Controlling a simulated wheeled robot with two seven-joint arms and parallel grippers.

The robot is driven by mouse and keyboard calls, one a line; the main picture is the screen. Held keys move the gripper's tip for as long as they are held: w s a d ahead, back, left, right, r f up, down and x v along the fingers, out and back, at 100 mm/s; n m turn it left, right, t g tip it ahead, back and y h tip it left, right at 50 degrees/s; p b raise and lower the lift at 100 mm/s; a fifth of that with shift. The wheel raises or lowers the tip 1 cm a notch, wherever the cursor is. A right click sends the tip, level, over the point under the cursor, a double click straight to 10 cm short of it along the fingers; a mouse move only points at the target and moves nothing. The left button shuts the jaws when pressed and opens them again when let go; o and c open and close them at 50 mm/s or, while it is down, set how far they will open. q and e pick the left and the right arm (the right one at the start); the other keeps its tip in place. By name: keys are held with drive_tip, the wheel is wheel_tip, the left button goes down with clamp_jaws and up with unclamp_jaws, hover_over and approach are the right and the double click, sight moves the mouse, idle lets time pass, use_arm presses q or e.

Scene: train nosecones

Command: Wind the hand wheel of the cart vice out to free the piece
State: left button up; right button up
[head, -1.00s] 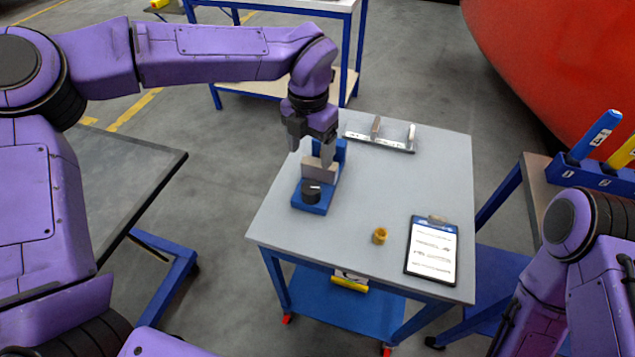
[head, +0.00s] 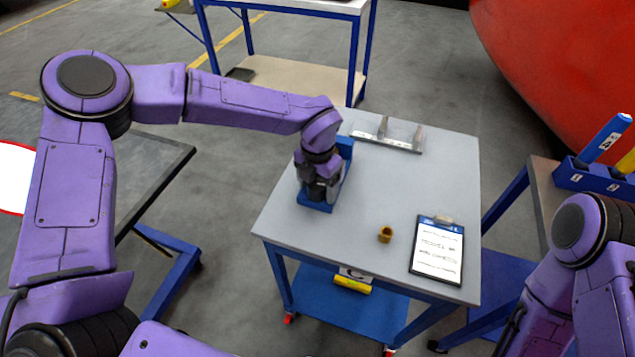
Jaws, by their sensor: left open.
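The blue vice (head: 345,147) stands on the left part of the grey cart top (head: 400,190). My left gripper (head: 320,191) is low over the near end of the vice, where the dark hand wheel sits. It is open, with its fingers pointing down around or just above the wheel; I cannot tell whether they touch it. My gripper and wrist hide most of the wheel, the vice jaws and any piece between them. My right gripper is out of view; only part of that arm shows at the lower right.
A brass-coloured ring (head: 385,234) and a clipboard (head: 437,250) lie on the near half of the cart. A grey rail with uprights (head: 388,140) lies at the back edge. A dark-topped table (head: 150,165) stands left, a bench with a blue holder (head: 590,178) right.

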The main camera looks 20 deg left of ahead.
use_arm(q)
drive_tip(key=c, duration=1)
drive_tip(key=shift+n, duration=0.3)
drive_tip(key=n+b, duration=0.2)
drive_tip(key=n, duration=0.1)
drive_tip(key=shift+f, duration=0.1)
drive_tip(key=shift+c, duration=0.2)
drive_tip(key=n+b, duration=0.2)
drive_tip(key=n, duration=0.2)
drive_tip(key=n+b, duration=0.3)
drive_tip(key=n, duration=0.1)
drive_tip(key=shift+n+b, duration=0.3)
drive_tip(key=shift+b, duration=0.05)
drive_tip(key=shift+n+b, duration=0.5)
drive_tip(key=shift+n, duration=0.3)
drive_tip(key=shift+o, duration=0.2)
drive_tip(key=shift+r, duration=0.25)
